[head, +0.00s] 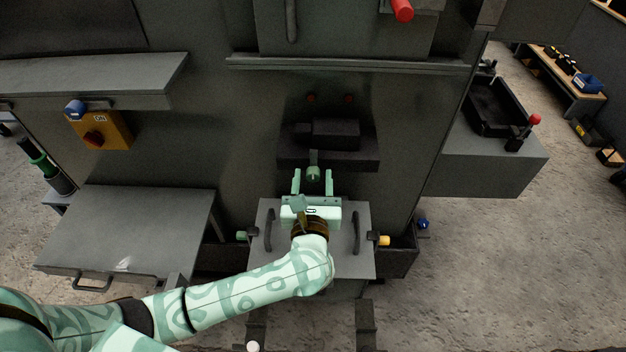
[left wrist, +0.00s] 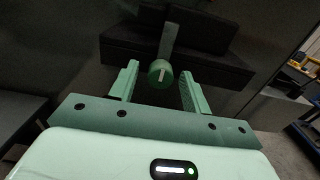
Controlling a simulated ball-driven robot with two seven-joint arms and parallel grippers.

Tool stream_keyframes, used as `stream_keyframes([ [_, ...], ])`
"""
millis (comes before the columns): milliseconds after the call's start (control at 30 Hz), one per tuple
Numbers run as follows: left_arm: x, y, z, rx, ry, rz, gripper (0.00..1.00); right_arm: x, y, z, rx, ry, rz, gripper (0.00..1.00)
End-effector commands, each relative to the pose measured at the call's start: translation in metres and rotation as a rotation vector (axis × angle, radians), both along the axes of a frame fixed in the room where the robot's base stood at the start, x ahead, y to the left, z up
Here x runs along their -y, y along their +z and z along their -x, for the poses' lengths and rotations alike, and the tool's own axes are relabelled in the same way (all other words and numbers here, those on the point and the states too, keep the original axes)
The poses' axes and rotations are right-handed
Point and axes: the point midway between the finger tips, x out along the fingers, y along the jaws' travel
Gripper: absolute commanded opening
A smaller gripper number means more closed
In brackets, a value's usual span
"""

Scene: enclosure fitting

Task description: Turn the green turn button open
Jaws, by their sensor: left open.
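The green turn button (head: 313,172) is a small round knob with a dark grey bar standing up from it, at the lower front of a dark ledge. In the left wrist view the knob (left wrist: 160,73) shows a pale upright mark on its face, and its bar (left wrist: 168,40) points up. My left gripper (head: 313,179) is open, with one finger on each side of the knob and a visible gap on both sides. How deep the knob sits between the fingertips I cannot tell. My right gripper is not in view.
A grey box lid (head: 342,262) with two dark handles lies below my left gripper. A green knob (head: 241,236) and a yellow knob (head: 384,240) flank it. The dark ledge (head: 290,158) is close ahead. A yellow switch box (head: 112,130) is at the left.

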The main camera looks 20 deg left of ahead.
Motion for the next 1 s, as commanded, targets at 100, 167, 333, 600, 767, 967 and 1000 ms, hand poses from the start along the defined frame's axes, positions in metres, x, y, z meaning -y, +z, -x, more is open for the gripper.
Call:
stream_keyframes([
  [100, 0.000, 0.000, 0.000, 0.000, 0.000, 0.000, 0.37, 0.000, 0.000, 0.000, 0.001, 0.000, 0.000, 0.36],
  [167, 0.000, 0.000, 0.000, 0.000, 0.000, 0.000, 0.20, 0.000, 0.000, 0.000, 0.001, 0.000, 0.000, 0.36],
  [333, 0.000, 0.000, 0.000, 0.000, 0.000, 0.000, 0.03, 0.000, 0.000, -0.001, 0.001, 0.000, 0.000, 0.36],
  [600, 0.000, 0.001, 0.001, -0.010, 0.002, -0.040, 0.03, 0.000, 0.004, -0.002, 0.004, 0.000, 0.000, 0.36],
  [767, 0.000, 0.002, 0.001, -0.034, 0.001, -0.118, 0.03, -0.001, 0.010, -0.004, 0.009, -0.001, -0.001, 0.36],
  [967, 0.000, 0.004, 0.001, -0.079, 0.002, -0.276, 0.03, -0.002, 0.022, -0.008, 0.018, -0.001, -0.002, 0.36],
  [1000, 0.000, 0.003, 0.001, -0.091, 0.002, -0.311, 0.03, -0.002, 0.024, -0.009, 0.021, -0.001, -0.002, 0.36],
])
